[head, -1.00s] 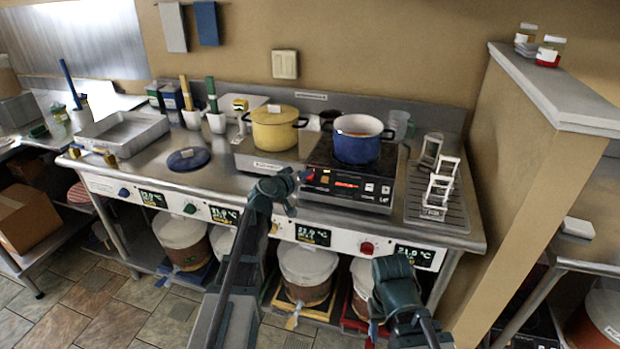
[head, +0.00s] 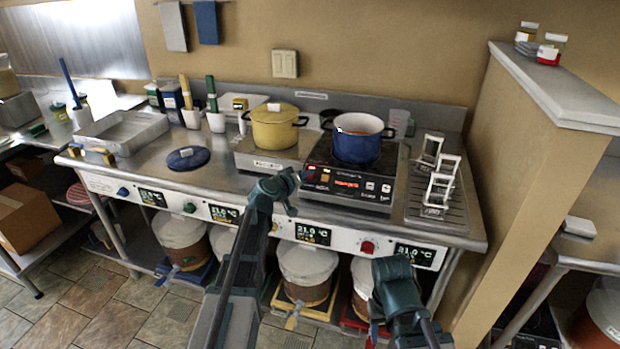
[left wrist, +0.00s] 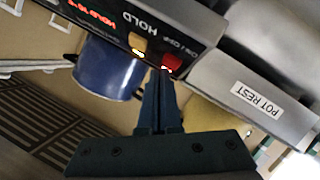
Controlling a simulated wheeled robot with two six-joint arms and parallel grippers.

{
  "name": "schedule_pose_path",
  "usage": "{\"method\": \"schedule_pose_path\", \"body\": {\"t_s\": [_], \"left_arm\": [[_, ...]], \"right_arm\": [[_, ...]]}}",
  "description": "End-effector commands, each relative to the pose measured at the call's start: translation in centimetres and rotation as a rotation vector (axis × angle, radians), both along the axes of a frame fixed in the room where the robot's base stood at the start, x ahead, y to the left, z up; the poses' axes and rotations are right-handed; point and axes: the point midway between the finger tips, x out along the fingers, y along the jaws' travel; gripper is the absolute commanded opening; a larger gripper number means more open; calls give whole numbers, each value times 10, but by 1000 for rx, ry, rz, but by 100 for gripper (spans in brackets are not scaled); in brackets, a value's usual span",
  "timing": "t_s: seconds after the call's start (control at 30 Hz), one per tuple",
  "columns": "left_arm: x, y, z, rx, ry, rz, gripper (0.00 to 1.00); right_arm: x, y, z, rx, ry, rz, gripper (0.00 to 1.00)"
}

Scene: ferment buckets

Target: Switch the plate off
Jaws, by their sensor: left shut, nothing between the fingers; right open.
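The plate is a black-topped hot plate (head: 322,155) with a blue pot (head: 357,146) standing on it. Its front panel (head: 345,186) has a lit red display, which reads HOLD and digits in the left wrist view. That view also shows a red button (left wrist: 172,67) marked on/off and an amber HOLD button (left wrist: 138,50). My left gripper (head: 298,179) is shut and empty, at the panel's left end. Its fingertips (left wrist: 163,78) are right at the red button; I cannot tell whether they touch it. My right gripper (head: 376,322) is open, low in front of the counter.
A yellow pot (head: 274,128) stands on the pot rest (head: 268,163), left of the plate. White frames (head: 440,185) stand on the drainer to the right. Knobs and small displays line the counter front (head: 270,226). A partition wall (head: 535,150) bounds the right side.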

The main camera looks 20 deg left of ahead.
Motion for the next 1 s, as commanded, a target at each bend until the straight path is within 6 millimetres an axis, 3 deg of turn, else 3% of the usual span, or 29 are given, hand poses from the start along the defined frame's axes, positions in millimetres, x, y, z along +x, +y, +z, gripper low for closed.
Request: {"method": "schedule_pose_path", "body": {"t_s": [1.0], "left_arm": [[4, 0, -7, 0, 0, 0, 0]], "right_arm": [[0, 0, -7, 0, 0, 0, 51]]}}
